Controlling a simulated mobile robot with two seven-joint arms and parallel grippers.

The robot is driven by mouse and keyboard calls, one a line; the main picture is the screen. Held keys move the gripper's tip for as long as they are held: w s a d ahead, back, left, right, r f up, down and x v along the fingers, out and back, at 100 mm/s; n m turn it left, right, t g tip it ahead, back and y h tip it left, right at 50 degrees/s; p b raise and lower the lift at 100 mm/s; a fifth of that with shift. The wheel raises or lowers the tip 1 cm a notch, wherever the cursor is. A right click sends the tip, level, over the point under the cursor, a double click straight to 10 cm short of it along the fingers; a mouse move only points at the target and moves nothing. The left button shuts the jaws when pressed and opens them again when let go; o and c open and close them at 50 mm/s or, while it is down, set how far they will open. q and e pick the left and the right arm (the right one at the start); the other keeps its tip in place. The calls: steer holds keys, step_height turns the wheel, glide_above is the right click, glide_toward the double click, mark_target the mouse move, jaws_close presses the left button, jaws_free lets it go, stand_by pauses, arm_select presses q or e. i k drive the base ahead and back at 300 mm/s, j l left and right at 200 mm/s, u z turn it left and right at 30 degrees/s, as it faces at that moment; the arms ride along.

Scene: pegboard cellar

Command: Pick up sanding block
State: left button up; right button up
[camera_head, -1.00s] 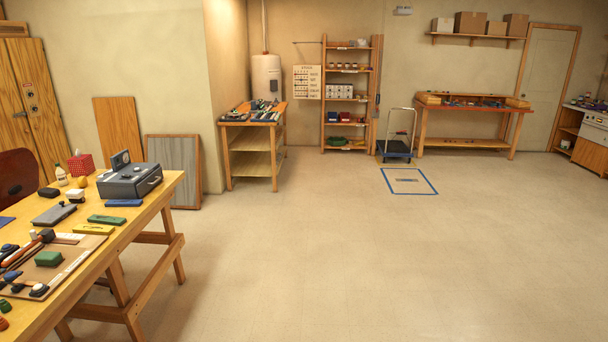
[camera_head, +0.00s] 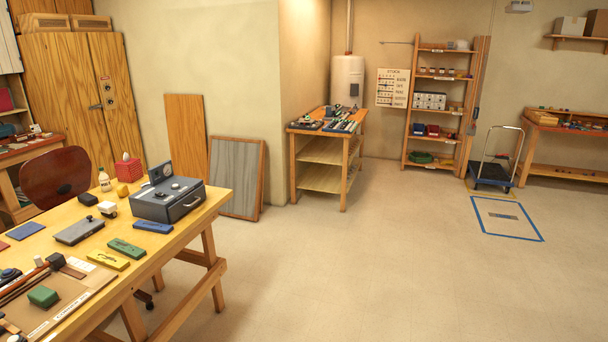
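No item is clearly marked as the sanding block. On the workbench at left (camera_head: 190,236) lie several block-like items. A small green block (camera_head: 43,296) sits on the brown board at the near left. A long grey block (camera_head: 80,231) lies behind it. A yellow flat piece (camera_head: 107,260), a green flat piece (camera_head: 126,248) and a blue flat piece (camera_head: 153,226) lie along the right part of the top. A small black block (camera_head: 88,199) and a small yellow block (camera_head: 122,189) sit farther back. Neither of my grippers shows.
A grey metal box (camera_head: 168,200) stands on the bench's far right corner. A dark red chair (camera_head: 56,178) is behind the bench. A wooden shelved table (camera_head: 325,150), a shelf rack (camera_head: 440,110) and a blue cart (camera_head: 490,172) line the back. The floor at centre and right is open.

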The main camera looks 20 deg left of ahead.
mark_target(43, 298)
steer(key=i+u, duration=0.75)
steer(key=i+l+u, duration=0.2)
steer(key=i+u, duration=0.15)
steer(key=i+j+u, duration=0.1)
steer(key=u, duration=0.3)
steer(key=i+u, duration=0.4)
steer(key=i+l+u, duration=0.1)
steer(key=u, duration=0.3)
steer(key=i+l+u, duration=0.1)
steer(key=i+u, duration=0.25)
steer(key=k, duration=0.1)
